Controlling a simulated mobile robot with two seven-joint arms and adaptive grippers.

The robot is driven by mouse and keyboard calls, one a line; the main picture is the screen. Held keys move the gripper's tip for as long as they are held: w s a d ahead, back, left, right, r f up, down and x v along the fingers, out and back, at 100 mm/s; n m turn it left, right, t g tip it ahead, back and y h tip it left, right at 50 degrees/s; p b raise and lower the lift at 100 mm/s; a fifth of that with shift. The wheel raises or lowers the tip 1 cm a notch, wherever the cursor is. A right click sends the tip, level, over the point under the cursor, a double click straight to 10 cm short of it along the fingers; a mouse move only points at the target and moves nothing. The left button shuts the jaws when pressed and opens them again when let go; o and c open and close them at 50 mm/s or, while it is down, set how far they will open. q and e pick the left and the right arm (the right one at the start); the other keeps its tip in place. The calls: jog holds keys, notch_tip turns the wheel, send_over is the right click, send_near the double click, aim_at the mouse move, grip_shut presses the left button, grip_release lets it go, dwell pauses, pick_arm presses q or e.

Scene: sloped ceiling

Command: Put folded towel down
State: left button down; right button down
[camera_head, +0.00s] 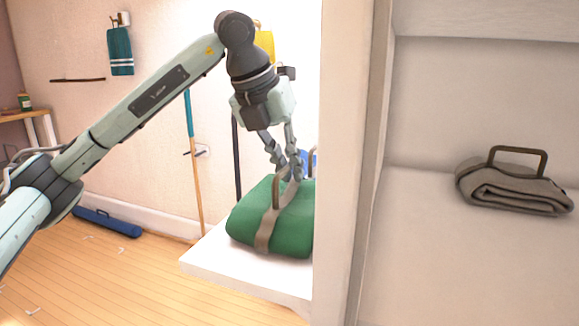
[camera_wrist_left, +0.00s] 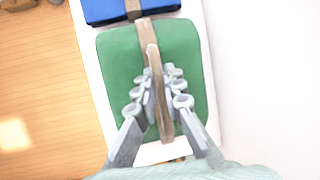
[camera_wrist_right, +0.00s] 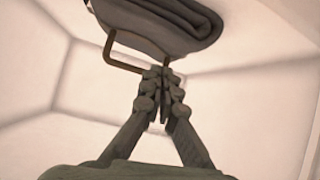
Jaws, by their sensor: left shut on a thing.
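A green folded towel (camera_head: 250,222) with a brown strap and handle sits at the front of a white shelf board (camera_head: 245,272), partly hidden by the upright panel. My left gripper (camera_head: 292,175) is above it, shut on its handle (camera_wrist_left: 152,75). The green towel (camera_wrist_left: 120,60) also shows in the left wrist view. It looks in contact with the board. A grey folded towel (camera_head: 510,190) with a raised handle lies in the right compartment. A grey towel (camera_wrist_right: 170,25) also shows in the right wrist view. My right gripper (camera_wrist_right: 163,75) has its fingertips close together beside that handle; any grip on it is unclear.
A blue folded item (camera_wrist_left: 110,8) lies beyond the green towel on the white surface. A white upright panel (camera_head: 345,200) separates the two sides. A blue case (camera_head: 105,221) lies on the wooden floor. Poles (camera_head: 193,170) lean against the wall.

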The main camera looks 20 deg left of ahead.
pick_arm(q)
jog(key=shift+f, duration=0.1)
jog(key=c, duration=2.1)
grip_release()
jog(key=o, duration=0.5)
jog(key=shift+c, duration=0.2)
